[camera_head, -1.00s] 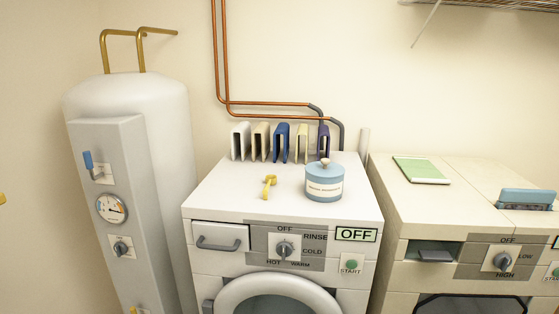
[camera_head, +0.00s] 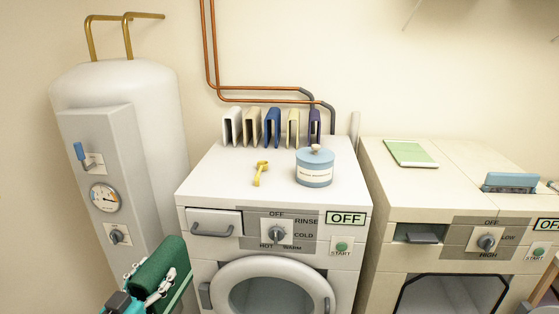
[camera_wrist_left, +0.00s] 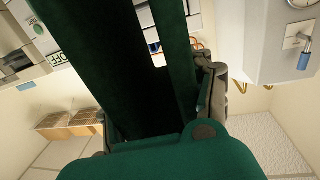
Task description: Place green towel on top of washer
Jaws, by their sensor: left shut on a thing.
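My left gripper (camera_head: 150,287) is shut on a dark green folded towel (camera_head: 160,262) at the lower left of the head view, in front of the boiler and left of the washer door. The towel fills much of the left wrist view (camera_wrist_left: 95,60). The white washer (camera_head: 225,185) stands in the middle, with a round door and an OFF display. On its top are a yellow scoop (camera_head: 260,173), a blue lidded jar (camera_head: 314,169) and several upright coloured items (camera_head: 271,128) along the back. My right gripper is not in view.
A white boiler (camera_head: 125,95) with gauge and valves stands left of the washer. The dryer (camera_head: 385,190) to the right carries a light green flat item (camera_head: 410,153) and a blue item (camera_head: 511,182). The washer top's front left is clear.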

